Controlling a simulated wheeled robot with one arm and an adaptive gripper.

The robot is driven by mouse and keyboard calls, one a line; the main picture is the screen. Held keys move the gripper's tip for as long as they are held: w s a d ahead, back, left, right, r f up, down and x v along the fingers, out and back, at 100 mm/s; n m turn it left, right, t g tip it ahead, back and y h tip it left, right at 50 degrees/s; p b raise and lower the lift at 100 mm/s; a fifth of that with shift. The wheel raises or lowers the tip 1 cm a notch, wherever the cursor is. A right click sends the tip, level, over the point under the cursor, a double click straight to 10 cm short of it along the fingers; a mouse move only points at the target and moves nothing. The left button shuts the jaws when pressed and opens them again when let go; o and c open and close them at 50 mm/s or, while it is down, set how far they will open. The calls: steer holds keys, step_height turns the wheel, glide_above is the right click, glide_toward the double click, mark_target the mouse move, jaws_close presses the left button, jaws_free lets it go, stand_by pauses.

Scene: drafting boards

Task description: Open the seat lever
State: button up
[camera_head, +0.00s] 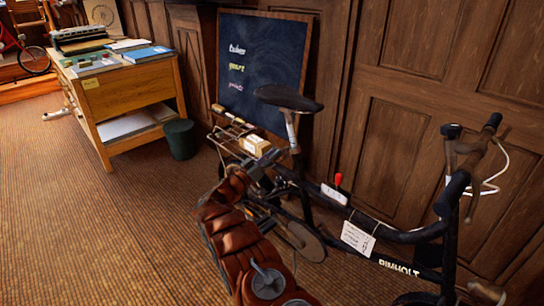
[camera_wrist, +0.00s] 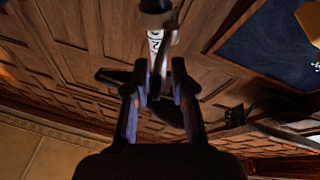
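A black bicycle (camera_head: 395,232) stands against the wood panelling. Its dark saddle (camera_head: 288,98) sits on a pale, marked seat post (camera_head: 292,130). My gripper (camera_head: 270,162) is beside the lower seat post, partly merged with dark bike parts. In the wrist view the seat post (camera_wrist: 155,45) shows its markings just beyond the gripper (camera_wrist: 160,72). The two fingers are apart with nothing visibly held. A small greyish piece (camera_wrist: 171,38) beside the post may be the seat lever; I cannot tell for sure. Contact with it cannot be told.
A red-knobbed lever (camera_head: 338,180) and a paper tag (camera_head: 357,238) are on the frame. A rear rack holds a small box (camera_head: 255,145). A chalkboard (camera_head: 262,60) leans behind. A desk (camera_head: 125,90) and green bin (camera_head: 181,139) stand left; floor there is free.

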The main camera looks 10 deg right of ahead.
steer(key=shift+o, duration=0.2)
steer(key=shift+a+f, duration=0.1)
steer(key=shift+a, duration=0.15)
steer(key=v, duration=1.2)
